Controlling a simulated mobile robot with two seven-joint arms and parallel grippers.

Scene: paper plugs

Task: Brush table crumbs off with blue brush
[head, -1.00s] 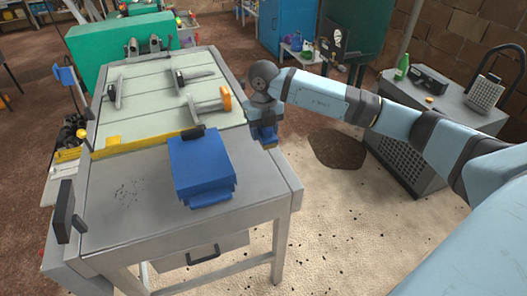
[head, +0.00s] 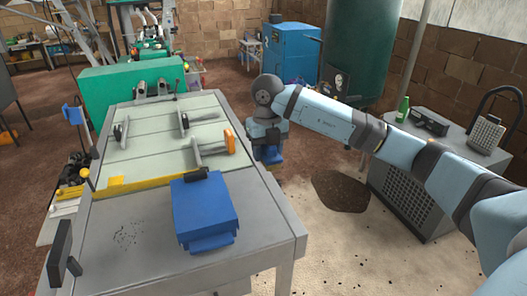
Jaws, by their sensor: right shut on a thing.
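The table (head: 110,268) has a grey top, and a patch of small dark crumbs (head: 127,234) lies on its near left part. My right gripper (head: 269,155) is at the table's right edge, pointing down. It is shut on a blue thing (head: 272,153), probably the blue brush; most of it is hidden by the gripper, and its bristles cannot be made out. It is well to the right of the crumbs and apart from them. My left gripper is not in view.
A blue box-like object (head: 203,212) stands on the table between the crumbs and my right gripper. Several tools, one with an orange end (head: 230,142), lie on the pale far panel. A dark upright plate (head: 60,252) stands at the left edge. A grey cabinet (head: 412,195) stands right.

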